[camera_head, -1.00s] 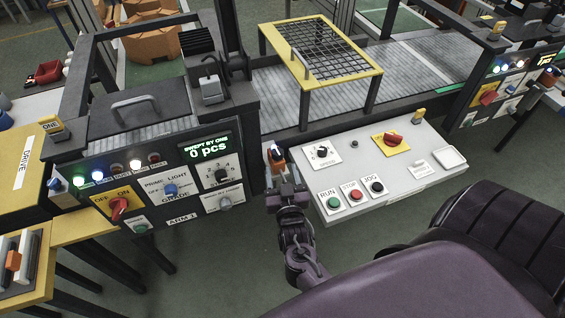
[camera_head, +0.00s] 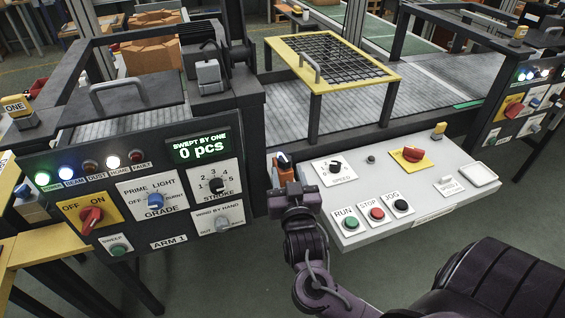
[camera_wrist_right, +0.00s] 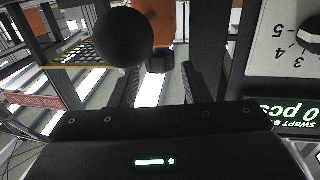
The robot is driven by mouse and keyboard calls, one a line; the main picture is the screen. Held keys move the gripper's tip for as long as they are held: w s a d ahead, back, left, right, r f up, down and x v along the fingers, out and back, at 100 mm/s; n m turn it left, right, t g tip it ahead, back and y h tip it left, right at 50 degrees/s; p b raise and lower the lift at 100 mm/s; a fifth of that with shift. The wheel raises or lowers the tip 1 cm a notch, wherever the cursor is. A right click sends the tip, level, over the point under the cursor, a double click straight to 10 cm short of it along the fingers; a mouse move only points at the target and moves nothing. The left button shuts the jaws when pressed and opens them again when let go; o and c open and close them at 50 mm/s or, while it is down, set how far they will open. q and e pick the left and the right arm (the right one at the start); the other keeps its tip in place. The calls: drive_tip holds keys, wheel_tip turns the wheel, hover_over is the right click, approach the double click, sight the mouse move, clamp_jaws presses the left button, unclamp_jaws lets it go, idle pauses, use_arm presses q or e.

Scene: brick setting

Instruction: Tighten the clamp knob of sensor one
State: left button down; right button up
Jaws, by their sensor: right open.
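An orange unit (camera_head: 284,161), which I take to be sensor one, is mounted at the right side of the ARM 1 panel. In the right wrist view, its orange body (camera_wrist_right: 160,17) is at the top, with a round black knob (camera_wrist_right: 119,38) at its left. My right gripper (camera_head: 284,181) is just in front of the unit and hides its lower part. In the wrist view the gripper's two dark fingers (camera_wrist_right: 160,85) stand apart with nothing held between them. The knob appears beyond the left finger; contact cannot be told. My left gripper is out of view.
The ARM 1 panel (camera_head: 150,215), with dials and a screen reading 0 pcs, stands close left. A pale console (camera_head: 420,215) with RUN, STOP and JOG buttons is close right. A yellow-framed mesh guard (camera_head: 290,48) stands behind over the conveyor (camera_head: 285,120).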

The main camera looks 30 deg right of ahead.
sight(287, 156)
drive_tip(key=p+x, duration=0.1)
drive_tip(key=x, duration=0.6)
drive_tip(key=shift+d, duration=0.1)
drive_tip(key=c, duration=0.7)
drive_tip(key=shift+r+m+g+h, duration=0.1)
drive_tip(key=shift+m+g+h, duration=0.2)
drive_tip(key=shift+h, duration=0.1)
drive_tip(key=m+g+h+p, duration=0.1)
drive_tip(key=m+g+h, duration=0.1)
drive_tip(key=h, duration=0.1)
drive_tip(key=shift+s+d, duration=0.1)
drive_tip(key=shift+s, duration=0.05)
drive_tip(key=shift+s+d+m+g+h, duration=0.1)
drive_tip(key=shift+m+g+h, duration=0.7)
drive_tip(key=shift+s+d+m+g+h, duration=0.1)
drive_tip(key=shift+m+g+h, duration=0.7)
drive_tip(key=shift+g, duration=0.3)
